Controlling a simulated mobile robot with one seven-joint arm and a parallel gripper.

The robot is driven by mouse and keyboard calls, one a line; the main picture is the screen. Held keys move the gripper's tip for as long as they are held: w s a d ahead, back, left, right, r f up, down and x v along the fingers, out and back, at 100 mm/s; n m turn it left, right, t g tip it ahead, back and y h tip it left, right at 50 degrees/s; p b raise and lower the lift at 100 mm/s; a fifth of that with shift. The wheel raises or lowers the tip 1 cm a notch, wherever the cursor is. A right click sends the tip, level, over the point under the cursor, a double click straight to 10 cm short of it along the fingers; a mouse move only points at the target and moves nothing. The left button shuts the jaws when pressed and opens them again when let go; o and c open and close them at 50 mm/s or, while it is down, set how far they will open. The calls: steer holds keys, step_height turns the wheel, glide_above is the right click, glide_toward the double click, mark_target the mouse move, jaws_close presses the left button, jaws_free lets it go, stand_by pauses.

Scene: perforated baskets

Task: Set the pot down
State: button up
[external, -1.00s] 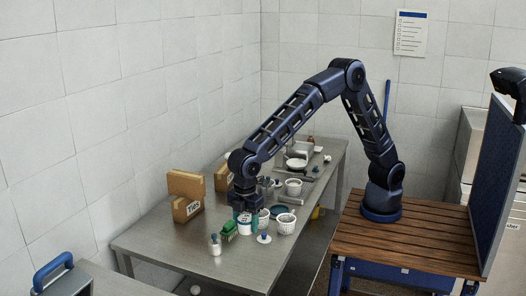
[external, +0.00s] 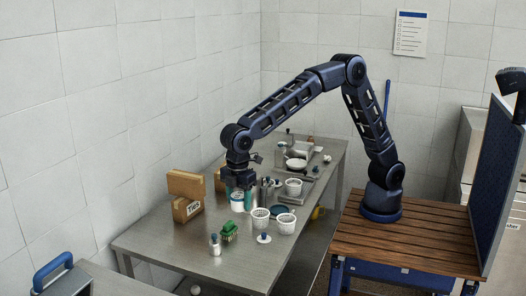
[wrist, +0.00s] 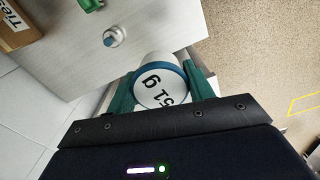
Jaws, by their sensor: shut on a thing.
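The pot is a white round jar with a blue rim (external: 237,205), held between the green fingers of my gripper (external: 238,190). In the wrist view, the pot (wrist: 158,88) shows black print, and both fingers of my gripper (wrist: 161,80) press on its sides. In the external view it is over the steel table (external: 165,245), left of the perforated baskets. I cannot tell whether its base touches the table.
White perforated baskets (external: 260,222) (external: 286,225) stand right of the pot. A green block (external: 229,232), a small bottle (external: 215,245) and a blue-knobbed white item (external: 264,238) are nearer. A cardboard box (external: 186,207) stands left. The table's front left is clear.

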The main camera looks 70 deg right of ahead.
steer(key=w+d+m, duration=0.3)
steer(key=w+d, duration=0.9)
steer(key=w, duration=0.3)
steer(key=w+d+m, duration=0.3)
steer(key=w+d, duration=0.4)
steer(key=d, duration=0.7)
steer(key=w+d+m, duration=0.3)
steer(key=w+d, duration=0.3)
steer(key=d, duration=0.8)
steer(key=w+d+m, duration=0.3)
steer(key=w+d, duration=0.4)
steer(key=d, duration=0.8)
steer(key=m, duration=0.8)
glide_above(271, 156)
step_height(271, 156, down, 20)
steer(key=shift+w+r, duration=0.1)
steer(key=shift+f, duration=2.55)
steer(key=shift+f, duration=0.1)
